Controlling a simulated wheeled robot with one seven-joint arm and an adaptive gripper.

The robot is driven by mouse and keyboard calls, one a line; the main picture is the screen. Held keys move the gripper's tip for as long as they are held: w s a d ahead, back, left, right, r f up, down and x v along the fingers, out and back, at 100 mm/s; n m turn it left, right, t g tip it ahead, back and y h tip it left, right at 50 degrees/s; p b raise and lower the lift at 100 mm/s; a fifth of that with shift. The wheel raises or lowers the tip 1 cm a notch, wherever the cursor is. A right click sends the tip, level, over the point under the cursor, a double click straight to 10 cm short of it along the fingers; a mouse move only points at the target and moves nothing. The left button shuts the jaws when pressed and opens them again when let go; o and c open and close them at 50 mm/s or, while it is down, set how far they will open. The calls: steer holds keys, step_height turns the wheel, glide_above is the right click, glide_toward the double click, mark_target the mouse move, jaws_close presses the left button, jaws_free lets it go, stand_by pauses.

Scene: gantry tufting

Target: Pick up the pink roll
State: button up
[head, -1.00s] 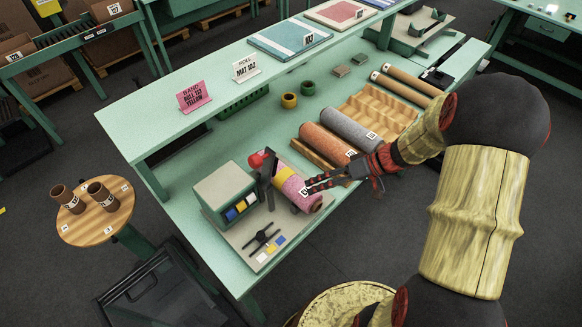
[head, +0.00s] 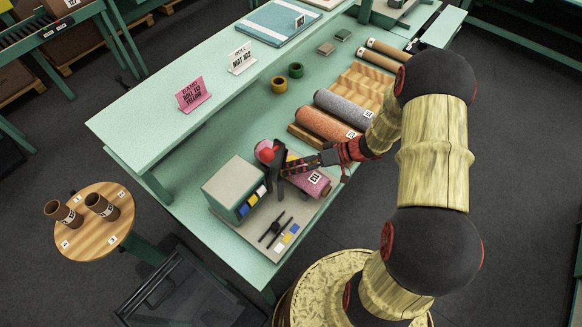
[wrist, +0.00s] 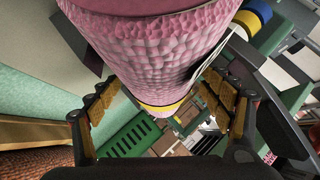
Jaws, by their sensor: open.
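The pink roll (head: 309,183) lies in the grey stand at the front of the green bench, with a label on its near end and a yellow band towards the red-tipped end. My gripper (head: 290,168) is over the roll beside the band, its fingers hiding part of it. In the wrist view the pink roll (wrist: 150,50) fills the upper middle, its yellow band further down. My gripper (wrist: 160,92) is open there, with one padded finger on each side of the roll. I cannot tell whether the pads touch it.
A green-grey box (head: 229,186) stands close left of the roll. An orange roll (head: 322,124) and a grey roll (head: 343,108) lie in a wooden rack behind it. The raised shelf with a pink sign (head: 194,95) runs along the back. A round table (head: 95,235) stands at left.

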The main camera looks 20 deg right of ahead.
steer(key=shift+x, duration=0.95)
steer(key=c, duration=1.5)
steer(key=shift+d+r, duration=0.1)
steer(key=shift+c, duration=0.3)
